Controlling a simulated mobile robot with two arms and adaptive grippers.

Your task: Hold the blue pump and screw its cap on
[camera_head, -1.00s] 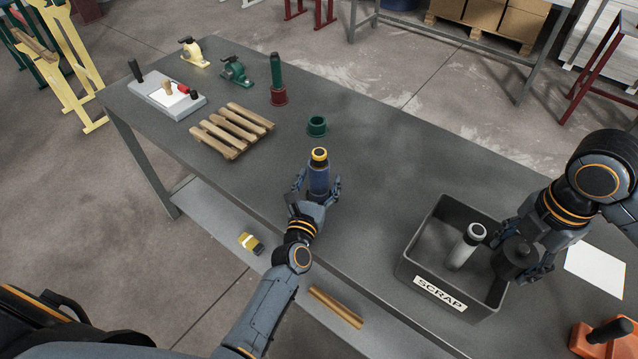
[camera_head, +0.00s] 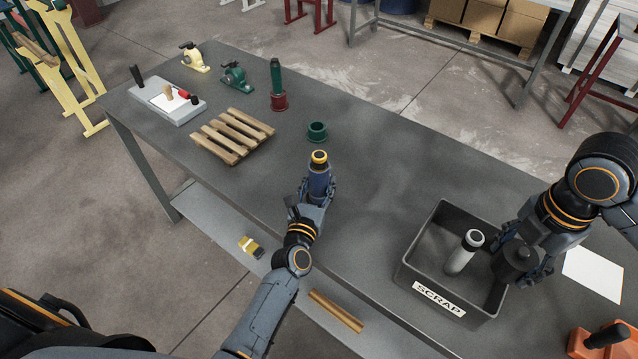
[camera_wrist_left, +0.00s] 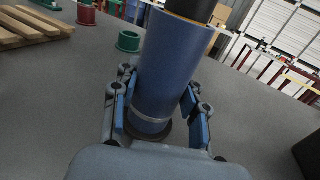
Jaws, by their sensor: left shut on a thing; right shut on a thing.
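The blue pump (camera_head: 319,185) stands near the front edge of the table, with a dark neck and an orange-ringed top. My left gripper (camera_head: 313,198) is shut around its lower body; the left wrist view shows the blue body (camera_wrist_left: 172,75) between both fingers, its top cut off by the frame. My right gripper (camera_head: 530,262) is over the right side of the scrap bin (camera_head: 407,268), shut on a dark round piece (camera_head: 514,257) with a small knob on top. I cannot tell whether this piece is the pump's cap.
A grey cylinder with a white-rimmed top (camera_head: 465,252) stands in the bin, left of my right gripper. A green ring (camera_head: 317,132) stands behind the pump, and a wooden pallet (camera_head: 233,137) lies to the left. The table between pump and bin is clear.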

